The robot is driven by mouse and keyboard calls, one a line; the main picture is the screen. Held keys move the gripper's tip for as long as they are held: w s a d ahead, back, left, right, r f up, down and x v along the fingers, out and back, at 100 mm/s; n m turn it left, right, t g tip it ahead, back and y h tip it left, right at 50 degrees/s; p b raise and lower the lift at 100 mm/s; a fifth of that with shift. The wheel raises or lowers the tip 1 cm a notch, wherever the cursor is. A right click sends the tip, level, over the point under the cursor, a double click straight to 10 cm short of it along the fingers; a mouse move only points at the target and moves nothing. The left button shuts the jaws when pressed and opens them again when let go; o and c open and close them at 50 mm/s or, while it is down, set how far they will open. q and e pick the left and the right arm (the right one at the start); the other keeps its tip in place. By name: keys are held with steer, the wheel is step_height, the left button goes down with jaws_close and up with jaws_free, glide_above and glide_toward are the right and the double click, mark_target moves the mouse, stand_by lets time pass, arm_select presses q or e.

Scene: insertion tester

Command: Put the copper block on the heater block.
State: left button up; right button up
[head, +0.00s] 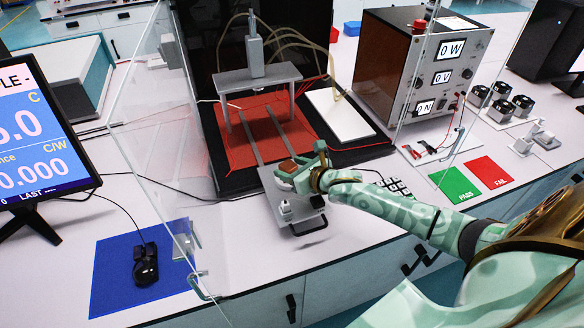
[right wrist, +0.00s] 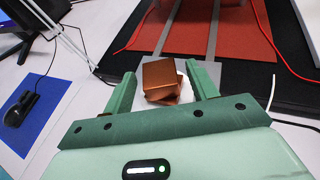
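A copper block (right wrist: 158,73) shows between the fingers of my right gripper (right wrist: 162,82) in the right wrist view. It lies on top of other copper-coloured pieces (right wrist: 166,98), turned at a slight angle to them. Gaps show between the block and both fingers. In the head view, the copper block (head: 287,166) is a small patch at the tip of my right gripper (head: 296,174), above the grey sliding plate (head: 273,184). I cannot tell for sure which part is the heater block; the gripper hides some of this spot. My left gripper is not in view.
Two grey rails (head: 240,137) cross the red mat (head: 262,118) below a grey press frame (head: 258,77). A clear panel (head: 150,150) stands left of the plate. A blue mat with a mouse (head: 146,264) lies further left. Green and red pads (head: 455,185) lie to the right.

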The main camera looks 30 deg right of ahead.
steer(key=shift+r, duration=0.15)
steer(key=shift+s+r, duration=0.1)
steer(key=shift+s, duration=0.2)
steer(key=p+v, duration=0.3)
steer(key=v, duration=0.8)
steer(key=shift+s+r, duration=0.15)
